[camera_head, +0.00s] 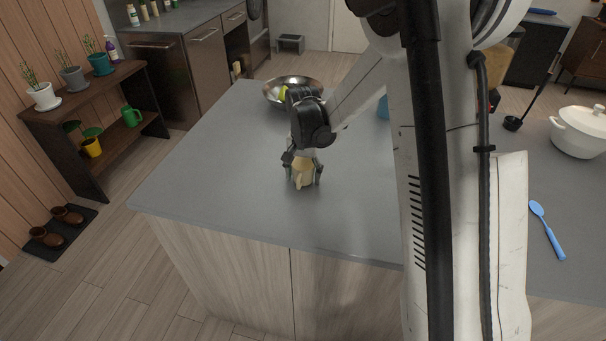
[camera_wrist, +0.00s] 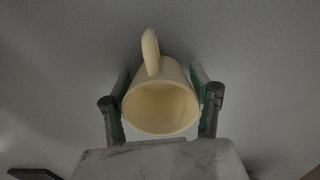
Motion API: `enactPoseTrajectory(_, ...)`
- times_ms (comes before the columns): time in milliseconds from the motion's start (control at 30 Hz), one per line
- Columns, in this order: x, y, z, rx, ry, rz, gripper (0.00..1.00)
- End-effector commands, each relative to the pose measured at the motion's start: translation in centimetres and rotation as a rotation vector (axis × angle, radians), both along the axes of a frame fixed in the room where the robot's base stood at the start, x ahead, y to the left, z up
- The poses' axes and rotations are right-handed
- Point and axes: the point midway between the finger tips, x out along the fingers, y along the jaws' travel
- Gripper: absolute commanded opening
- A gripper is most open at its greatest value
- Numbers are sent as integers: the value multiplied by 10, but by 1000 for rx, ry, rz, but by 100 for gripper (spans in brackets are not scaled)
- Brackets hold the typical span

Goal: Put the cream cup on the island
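The cream cup (camera_head: 303,178) is at the near left part of the grey island top (camera_head: 217,172). My gripper (camera_head: 302,174) points down over the island with the cup between its fingers. In the wrist view the cup (camera_wrist: 160,106) shows its open mouth to the camera, empty, with its handle at the top of the picture. The two fingers of my gripper (camera_wrist: 161,108) lie against its left and right sides. The cup's base is hard to make out, so I cannot tell whether it touches the island top.
A metal bowl (camera_head: 292,89) with something yellow-green in it stands behind my gripper. A white pot (camera_head: 580,131), a blue spoon (camera_head: 547,230) and a black ladle (camera_head: 513,123) are at the right. The island top left of the cup is clear.

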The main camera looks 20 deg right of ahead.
Motion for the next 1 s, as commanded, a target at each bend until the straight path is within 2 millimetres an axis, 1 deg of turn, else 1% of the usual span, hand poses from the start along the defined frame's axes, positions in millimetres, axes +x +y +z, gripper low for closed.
enactPoseTrajectory(267,0,0,1,0,0,0,62)
enactPoseTrajectory(367,0,0,4,0,0,0,62)
enactPoseTrajectory(433,0,0,10,0,0,0,62)
enactPoseTrajectory(567,-1,0,32,0,0,0,62)
enactPoseTrajectory(800,0,0,81,0,0,0,62)
enactPoseTrajectory(1000,0,0,110,0,0,0,62)
